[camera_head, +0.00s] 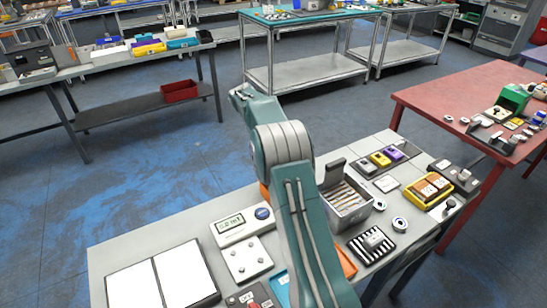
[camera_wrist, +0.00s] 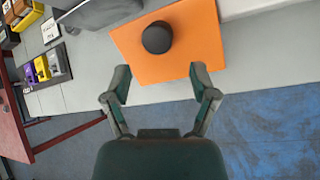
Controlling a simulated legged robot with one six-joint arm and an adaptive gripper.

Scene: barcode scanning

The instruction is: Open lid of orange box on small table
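In the wrist view, the orange box's flat square lid (camera_wrist: 195,45) shows from above, with a round black knob (camera_wrist: 158,37) on it. The lid looks closed. My gripper (camera_wrist: 160,84) is open and empty, its two fingers spread apart. In this view the fingertips lie below the knob, over or near the lid's edge on the floor side. Their height above the lid is unclear. In the head view, only a small orange patch, apparently the box (camera_head: 264,194), shows beside my arm, which hides the rest. My fingertips cannot be made out there.
A red table (camera_head: 440,105) stands at right. Open floor (camera_head: 150,165) lies beyond.

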